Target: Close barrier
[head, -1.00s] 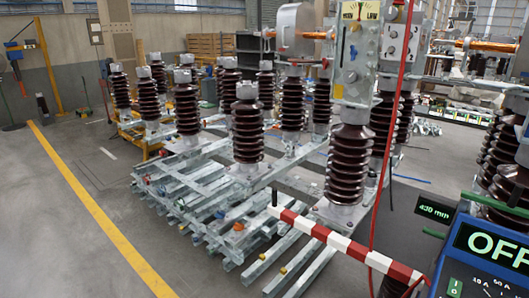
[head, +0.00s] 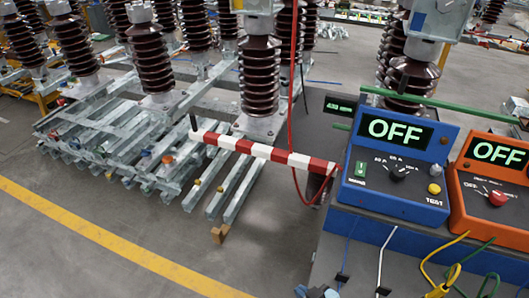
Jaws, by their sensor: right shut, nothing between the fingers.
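The red-and-white striped barrier bar (head: 265,151) runs across the front of the insulator frames, sloping slightly down to the right. Its left end has a short dark upright piece, and its right end is close to the blue test unit (head: 395,160). My right gripper (head: 318,291) seems to be the small blue-grey shape at the bottom edge, mostly cut off. It is shut and empty, well below the bar and apart from it. My left gripper is not in view.
The blue unit and an orange unit (head: 494,180) both read OFF on a bench at the right, with loose coloured leads. A red cord (head: 291,90) hangs by the bar. Brown insulators (head: 152,58) stand on metal frames behind. The floor at left is clear.

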